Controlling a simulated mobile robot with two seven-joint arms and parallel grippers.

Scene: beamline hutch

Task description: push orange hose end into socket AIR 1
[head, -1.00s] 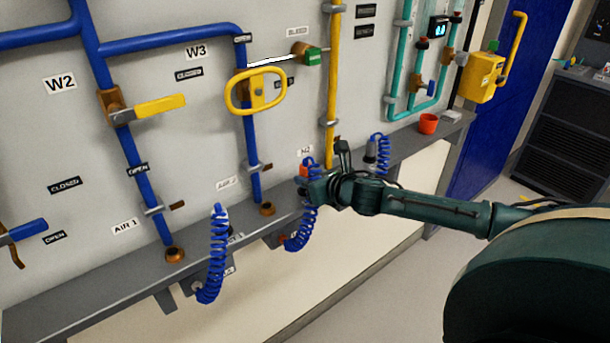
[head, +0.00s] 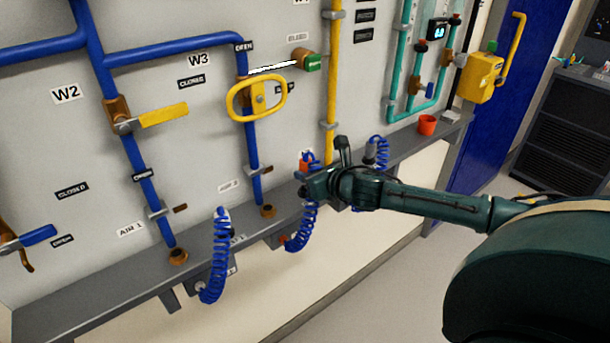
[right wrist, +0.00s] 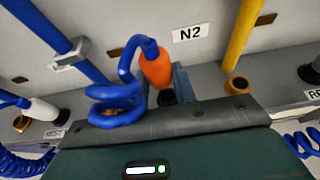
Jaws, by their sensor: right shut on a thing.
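The orange hose end (head: 305,164) is upright at the wall shelf below the N2 label, with a blue coiled hose from its top. It is larger in the right wrist view (right wrist: 157,68). My right gripper (head: 312,182) is shut on it; its lower tip is mostly hidden, so I cannot tell whether it is clear of the shelf. The AIR 1 label (head: 131,229) is on the wall at the left. A brass socket (head: 177,256), empty on top, sits in the shelf just below and right of it. My left gripper is out of view.
The grey shelf (head: 85,297) runs along the wall. Between hose end and AIR 1 are another brass socket (head: 267,211), a standing blue coil (head: 217,262) and blue pipes with handles. A red cup (head: 427,125) stands further right.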

